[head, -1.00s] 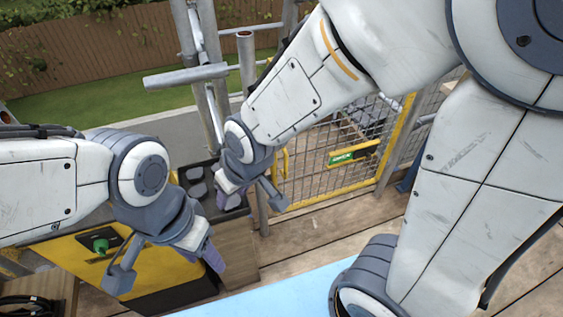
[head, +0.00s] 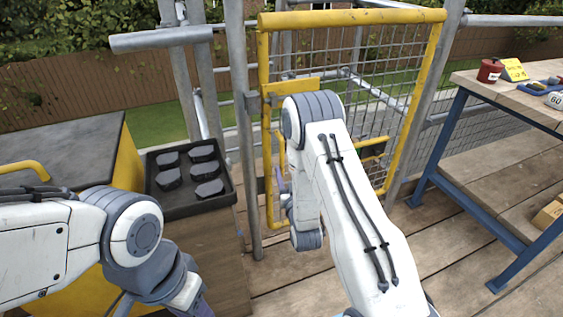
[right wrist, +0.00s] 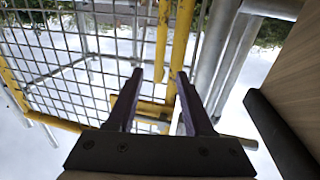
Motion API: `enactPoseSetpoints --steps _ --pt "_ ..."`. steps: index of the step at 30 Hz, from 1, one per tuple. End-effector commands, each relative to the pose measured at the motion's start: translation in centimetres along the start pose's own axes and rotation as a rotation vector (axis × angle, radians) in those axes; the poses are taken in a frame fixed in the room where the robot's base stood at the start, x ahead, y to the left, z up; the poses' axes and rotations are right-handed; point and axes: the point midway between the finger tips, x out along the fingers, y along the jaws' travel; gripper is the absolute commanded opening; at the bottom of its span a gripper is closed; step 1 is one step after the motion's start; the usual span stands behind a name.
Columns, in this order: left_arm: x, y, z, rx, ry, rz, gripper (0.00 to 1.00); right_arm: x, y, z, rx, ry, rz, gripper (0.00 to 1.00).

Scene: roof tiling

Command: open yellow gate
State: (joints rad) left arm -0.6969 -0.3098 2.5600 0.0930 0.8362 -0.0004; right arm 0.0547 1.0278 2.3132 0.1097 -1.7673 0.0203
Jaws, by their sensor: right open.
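The yellow gate (head: 350,18), a yellow frame with wire mesh, stands upright between metal posts and looks shut. A yellow latch plate (head: 291,87) is on its left side. My right gripper (head: 283,186) is at the gate's left edge, partly hidden behind my own arm. In the right wrist view my right gripper (right wrist: 160,78) is open, its two purple-grey fingers pointing at the gate. A yellow upright bar (right wrist: 163,45) shows between the fingertips, and I cannot tell if they touch it. My left gripper (head: 188,298) is mostly cut off at the bottom edge.
A black tray (head: 188,205) of grey pieces sits left of the gate, beside a grey-topped yellow cabinet (head: 65,145). A metal post (head: 243,150) stands close to the right gripper. A blue-legged workbench (head: 445,135) is on the right. Wooden decking lies before the gate.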

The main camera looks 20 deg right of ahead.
Motion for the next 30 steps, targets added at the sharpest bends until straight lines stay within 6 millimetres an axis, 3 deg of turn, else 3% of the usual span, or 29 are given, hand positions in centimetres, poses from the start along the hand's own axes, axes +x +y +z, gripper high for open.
enactPoseSetpoints --steps 16,21,29,30 --pt "0.8 -0.1 0.0 0.000 0.000 0.000 0.50 8.8 0.0 -0.1 0.000 0.005 0.000 0.52" --pt "0.9 -0.1 0.1 0.000 0.000 0.000 0.50 10.0 0.0 -0.1 0.000 0.002 0.000 0.52" --pt "0.9 -0.1 0.1 0.000 0.000 0.000 0.50 10.2 0.0 -0.1 0.000 0.001 -0.001 0.52" --pt "0.9 -0.1 0.1 0.000 0.000 0.000 0.50 10.2 0.0 -0.1 0.000 0.001 -0.001 0.48"
